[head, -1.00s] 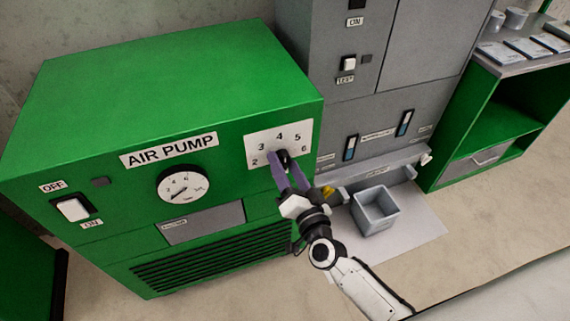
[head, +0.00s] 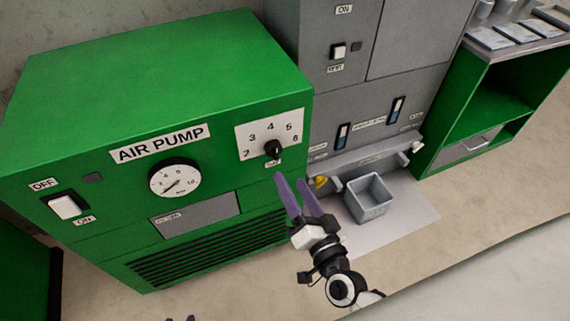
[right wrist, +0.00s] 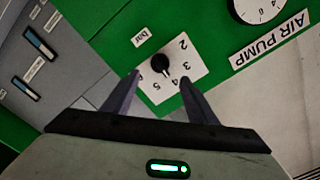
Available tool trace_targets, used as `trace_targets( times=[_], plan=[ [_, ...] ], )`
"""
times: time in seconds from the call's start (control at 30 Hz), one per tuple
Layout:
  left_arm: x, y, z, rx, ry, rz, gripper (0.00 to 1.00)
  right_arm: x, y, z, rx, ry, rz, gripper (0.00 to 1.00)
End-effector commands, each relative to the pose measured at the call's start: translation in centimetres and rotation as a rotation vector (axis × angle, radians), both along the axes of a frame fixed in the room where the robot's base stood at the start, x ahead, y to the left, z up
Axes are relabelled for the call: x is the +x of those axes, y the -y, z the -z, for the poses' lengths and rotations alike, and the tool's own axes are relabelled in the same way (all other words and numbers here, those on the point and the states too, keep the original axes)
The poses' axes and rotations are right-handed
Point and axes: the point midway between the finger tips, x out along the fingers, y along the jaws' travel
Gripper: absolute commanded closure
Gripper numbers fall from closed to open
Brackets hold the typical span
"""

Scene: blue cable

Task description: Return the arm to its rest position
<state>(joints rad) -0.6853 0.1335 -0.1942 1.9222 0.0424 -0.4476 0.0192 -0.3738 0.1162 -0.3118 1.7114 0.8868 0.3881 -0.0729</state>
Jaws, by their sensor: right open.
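My right gripper (head: 290,180) is open and empty, with its two purple fingers apart. It is in front of the green air pump (head: 170,85), below and clear of the black knob (head: 272,149) on the white numbered dial plate. In the right wrist view, the knob (right wrist: 160,63) shows just beyond the gap between the open fingers (right wrist: 159,76), with nothing between them. Small purple tips of my left gripper (head: 180,318) show at the bottom edge of the head view; the rest of it is out of frame.
A grey cabinet (head: 385,110) with switches stands right of the pump. A grey open bin (head: 368,198) sits on a pale mat (head: 415,215) right of my right gripper. A green shelf unit (head: 490,110) stands at the far right. Floor in front is clear.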

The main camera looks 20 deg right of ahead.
Motion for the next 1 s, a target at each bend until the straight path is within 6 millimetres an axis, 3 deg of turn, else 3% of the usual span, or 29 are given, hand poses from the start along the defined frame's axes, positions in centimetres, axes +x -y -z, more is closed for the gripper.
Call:
trace_targets(
  times=[0.27, 0.37, 0.5, 0.6, 0.73, 0.83, 1.0],
  plan=[
    [0.0, 0.0, 0.0, 0.0, -0.001, 0.0, 0.69, -0.5, -0.6, 0.5, -0.029, -0.019, -0.031, 0.48],
    [-0.1, 0.0, 0.0, 0.0, -0.001, 0.0, 0.69, -2.3, -2.2, 2.3, -0.133, -0.087, -0.132, 0.48],
    [-0.1, 0.0, 0.0, 0.0, -0.001, 0.0, 0.69, -7.2, -4.0, 7.3, -0.375, -0.277, -0.321, 0.48],
    [-0.1, 0.0, 0.0, 0.0, -0.001, 0.0, 0.69, -11.1, -3.3, 11.0, -0.545, -0.434, -0.417, 0.48],
    [-0.1, 0.0, 0.0, 0.0, -0.001, 0.0, 0.69, -14.8, -1.5, 13.9, -0.696, -0.585, -0.477, 0.48],
    [-0.1, 0.0, 0.0, 0.0, -0.001, 0.0, 0.69, -16.1, -0.5, 14.9, -0.75, -0.644, -0.492, 0.48],
    [-0.1, 0.0, 0.0, -0.001, -0.001, 0.001, 0.69, -16.4, -0.2, 15.1, -0.764, -0.657, -0.497, 0.48]
  ],
)
